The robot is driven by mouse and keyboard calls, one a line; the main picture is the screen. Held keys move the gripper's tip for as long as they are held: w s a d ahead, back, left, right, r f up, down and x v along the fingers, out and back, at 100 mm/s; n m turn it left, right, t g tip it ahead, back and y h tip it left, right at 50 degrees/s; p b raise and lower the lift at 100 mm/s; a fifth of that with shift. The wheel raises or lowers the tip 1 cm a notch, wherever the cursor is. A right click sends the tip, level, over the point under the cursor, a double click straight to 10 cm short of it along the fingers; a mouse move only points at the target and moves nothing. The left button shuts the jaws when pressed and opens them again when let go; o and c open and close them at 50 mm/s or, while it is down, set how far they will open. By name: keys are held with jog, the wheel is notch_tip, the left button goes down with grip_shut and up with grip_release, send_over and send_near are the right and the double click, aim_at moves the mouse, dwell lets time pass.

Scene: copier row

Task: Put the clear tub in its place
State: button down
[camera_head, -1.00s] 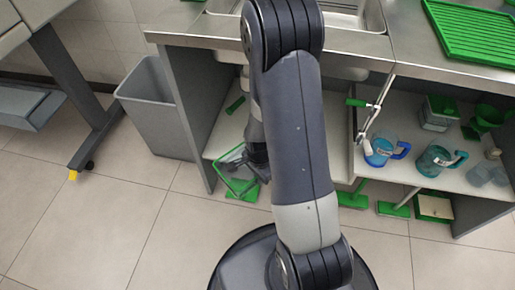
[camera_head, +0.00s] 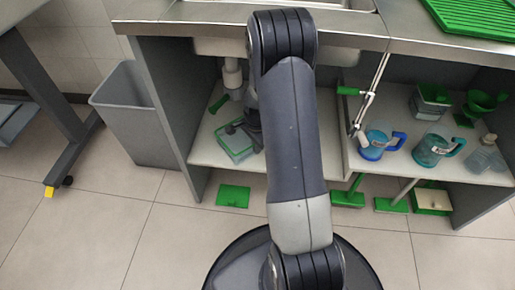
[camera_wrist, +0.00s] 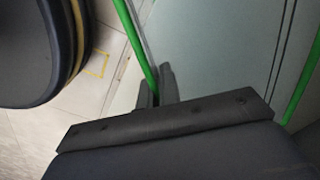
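The clear tub (camera_head: 240,150) with a green rim is in the left bay of the open cabinet under the sink, low over the pale shelf. My gripper (camera_head: 252,130) is at the tub's right side. In the wrist view, the fingers (camera_wrist: 157,88) are closed over the green rim of the tub (camera_wrist: 215,60). I cannot tell whether the tub's base touches the shelf. My arm hides part of the bay to its right.
A green plate (camera_head: 233,196) lies on the floor before the left bay. The right bay holds a blue jug (camera_head: 375,147), a teal jug (camera_head: 432,150), a green funnel (camera_head: 482,104) and clear bottles (camera_head: 485,155). A grey bin (camera_head: 135,115) stands left. A drain pipe (camera_head: 232,75) hangs above the tub.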

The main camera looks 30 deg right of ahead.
jog(key=shift+w+d, duration=0.8)
jog(key=shift+w, duration=0.35)
jog(key=shift+f+b, duration=1.15)
jog(key=shift+f, duration=0.6)
jog(key=shift+f, duration=0.1)
jog(key=c, duration=1.6)
grip_release()
jog(key=shift+c, duration=0.2)
notch_tip(320, 180, up, 8)
jog(key=p, duration=0.3)
jog(key=shift+f, duration=0.1)
jog(key=shift+f, duration=0.15)
